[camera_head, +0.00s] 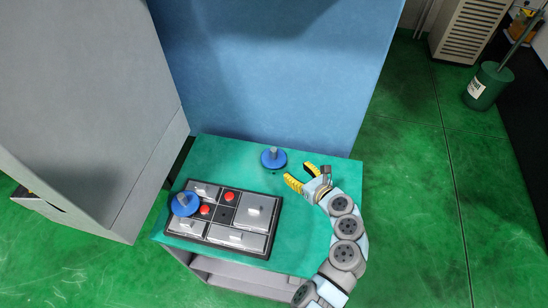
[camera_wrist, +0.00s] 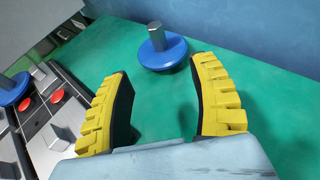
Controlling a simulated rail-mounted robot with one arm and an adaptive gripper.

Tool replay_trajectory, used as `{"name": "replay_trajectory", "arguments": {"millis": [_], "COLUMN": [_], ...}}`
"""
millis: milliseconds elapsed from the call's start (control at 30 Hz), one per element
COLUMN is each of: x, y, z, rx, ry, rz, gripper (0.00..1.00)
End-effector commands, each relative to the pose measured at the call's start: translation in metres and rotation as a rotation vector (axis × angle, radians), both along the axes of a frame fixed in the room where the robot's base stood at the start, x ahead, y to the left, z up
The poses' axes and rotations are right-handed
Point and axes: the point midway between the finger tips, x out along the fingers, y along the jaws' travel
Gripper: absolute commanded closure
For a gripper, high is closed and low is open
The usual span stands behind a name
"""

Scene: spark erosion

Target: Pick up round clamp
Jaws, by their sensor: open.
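A round clamp, a blue disc with a grey upright post (camera_head: 273,158), stands on the green table top (camera_head: 225,150) near its back edge. It also shows in the wrist view (camera_wrist: 162,52), beyond my fingertips and roughly centred between them. A second blue disc with a post (camera_head: 185,203) sits at the left of the dark tray; in the wrist view it is at the left edge (camera_wrist: 12,88). My gripper (camera_head: 300,175) has yellow fingers spread wide with nothing between them. It is just right of the first clamp, apart from it.
A dark tray (camera_head: 261,192) with grey blocks and red round pieces fills the table's front left. A blue wall (camera_head: 280,80) rises behind the table. A grey cabinet (camera_head: 80,90) stands at left. Bare table lies around the first clamp.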

Motion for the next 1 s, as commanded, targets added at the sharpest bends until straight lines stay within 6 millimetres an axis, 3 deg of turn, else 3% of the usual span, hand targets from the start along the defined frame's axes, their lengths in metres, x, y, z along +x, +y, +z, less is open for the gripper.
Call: {"name": "replay_trajectory", "arguments": {"millis": [600,1000], "x": [0.063,0.075], "y": [0.039,0.049], "z": [-0.026,-0.031], "rx": [-0.003,-0.001], "ry": [-0.002,0.001], "rz": [0.0,-0.001], "gripper": [0.4,0.4]}}
